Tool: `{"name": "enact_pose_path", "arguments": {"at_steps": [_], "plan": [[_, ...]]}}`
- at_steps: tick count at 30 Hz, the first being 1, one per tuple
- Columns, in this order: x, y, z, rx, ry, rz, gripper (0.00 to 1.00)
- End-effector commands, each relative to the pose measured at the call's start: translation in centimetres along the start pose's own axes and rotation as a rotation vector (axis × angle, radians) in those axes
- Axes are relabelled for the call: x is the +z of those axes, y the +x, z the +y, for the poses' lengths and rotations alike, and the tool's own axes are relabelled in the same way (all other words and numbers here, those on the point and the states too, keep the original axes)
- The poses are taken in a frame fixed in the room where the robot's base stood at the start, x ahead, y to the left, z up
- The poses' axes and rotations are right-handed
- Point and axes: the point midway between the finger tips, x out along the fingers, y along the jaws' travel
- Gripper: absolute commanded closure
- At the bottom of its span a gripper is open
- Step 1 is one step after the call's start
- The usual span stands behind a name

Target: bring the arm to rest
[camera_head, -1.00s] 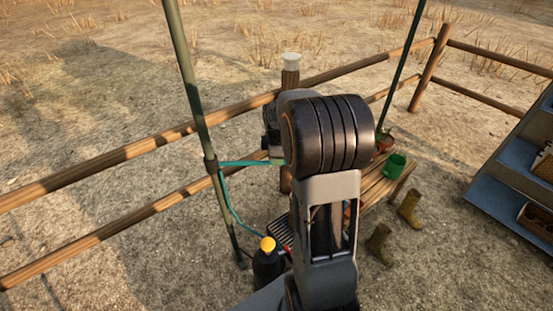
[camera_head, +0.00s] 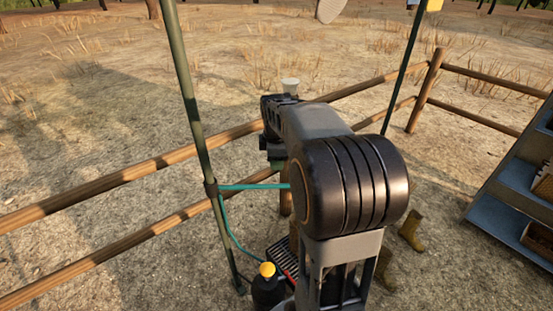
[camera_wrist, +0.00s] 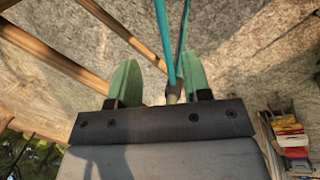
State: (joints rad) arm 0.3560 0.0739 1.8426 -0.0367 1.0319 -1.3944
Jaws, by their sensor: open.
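My gripper (camera_wrist: 160,68) shows in the wrist view as two green fingers standing well apart. It is open, with nothing held between them. A teal hose (camera_wrist: 166,40) runs down the picture between and beyond the fingers; I cannot tell how near it is. In the head view my arm is folded upward in front of the camera. My gripper (camera_head: 274,152) is partly hidden there behind my arm, close to the fence.
A green pole (camera_head: 190,90) stands left of my arm, with the hose (camera_head: 250,187) tied to it. Wooden fence rails (camera_head: 130,167) run behind. A dark bottle with a yellow cap (camera_head: 267,270) stands below. Boots (camera_head: 410,231) and blue shelving (camera_head: 480,208) are right.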

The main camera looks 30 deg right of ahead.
Motion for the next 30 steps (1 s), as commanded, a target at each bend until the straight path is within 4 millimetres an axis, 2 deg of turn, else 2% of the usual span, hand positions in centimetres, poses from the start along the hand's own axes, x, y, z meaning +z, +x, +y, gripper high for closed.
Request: {"name": "enact_pose_path", "arguments": {"at_steps": [11, 14, 17, 19, 22, 27, 30], "plan": [[0.0, 0.0, 0.0, 0.000, 0.012, 0.000, 0.56], [0.0, 0.0, 0.1, 0.003, 0.083, 0.001, 0.56], [0.0, 0.6, -0.3, -0.004, 0.244, 0.001, 0.56], [0.1, 1.5, -1.5, -0.026, 0.403, -0.004, 0.56], [-0.4, 1.4, -4.2, -0.041, 0.648, -0.004, 0.56], [-2.5, -1.0, -10.4, -0.045, 1.002, 0.023, 0.56], [-3.6, -2.6, -14.2, -0.045, 1.130, 0.053, 0.56]]}}
